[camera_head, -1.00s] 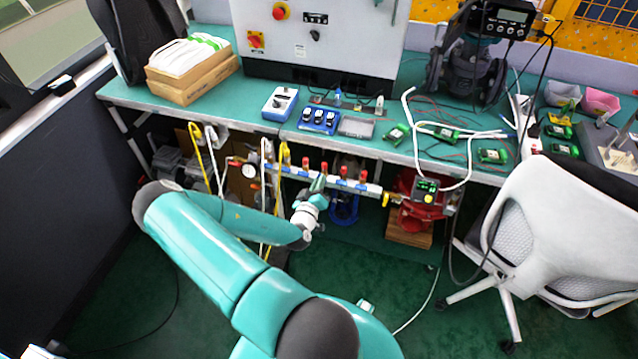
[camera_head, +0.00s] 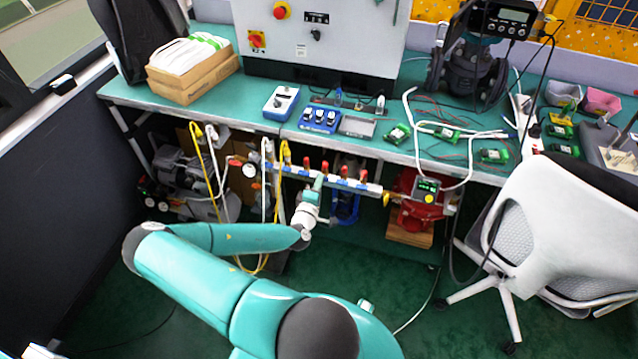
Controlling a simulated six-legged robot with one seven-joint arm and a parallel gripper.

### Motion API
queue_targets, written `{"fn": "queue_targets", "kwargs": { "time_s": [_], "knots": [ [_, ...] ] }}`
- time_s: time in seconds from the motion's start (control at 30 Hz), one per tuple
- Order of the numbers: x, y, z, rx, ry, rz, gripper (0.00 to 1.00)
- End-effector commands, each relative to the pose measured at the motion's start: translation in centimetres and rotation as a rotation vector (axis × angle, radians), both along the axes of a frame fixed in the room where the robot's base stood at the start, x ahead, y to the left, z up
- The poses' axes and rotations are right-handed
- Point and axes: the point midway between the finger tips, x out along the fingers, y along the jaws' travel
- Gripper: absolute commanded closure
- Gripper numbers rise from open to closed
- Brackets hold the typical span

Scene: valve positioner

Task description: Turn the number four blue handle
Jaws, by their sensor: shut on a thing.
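A pipe manifold (camera_head: 352,183) runs below the front edge of the bench, with a row of upright red-topped valve handles (camera_head: 344,170) and small blue parts along the pipe. My gripper (camera_head: 319,182) is at the manifold, near its middle, below the red handles. It is shut on a small valve part there. The fingers hide that part, so its colour and number cannot be told. My white wrist and teal arm reach up to it from below.
The green bench (camera_head: 400,152) overhangs the manifold. Yellow and white hoses (camera_head: 262,190) hang left of my wrist. A red device (camera_head: 418,207) stands on a wooden block at the right end. A white office chair (camera_head: 545,235) takes up the right. Green floor is open below.

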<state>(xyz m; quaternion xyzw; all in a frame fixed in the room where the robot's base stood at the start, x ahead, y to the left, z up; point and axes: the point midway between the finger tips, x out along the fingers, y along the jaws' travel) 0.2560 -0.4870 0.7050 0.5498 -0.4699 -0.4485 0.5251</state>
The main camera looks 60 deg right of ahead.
Motion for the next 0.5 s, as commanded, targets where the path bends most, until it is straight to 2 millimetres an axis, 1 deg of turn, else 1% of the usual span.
{"fn": "queue_targets", "kwargs": {
  "time_s": [0.2, 0.5],
  "knots": [
    [-0.07, 0.06, -0.08, -0.007, 0.054, -0.001, 1.00],
    [-0.09, 0.07, -0.08, -0.008, 0.064, -0.001, 1.00]
  ]
}}
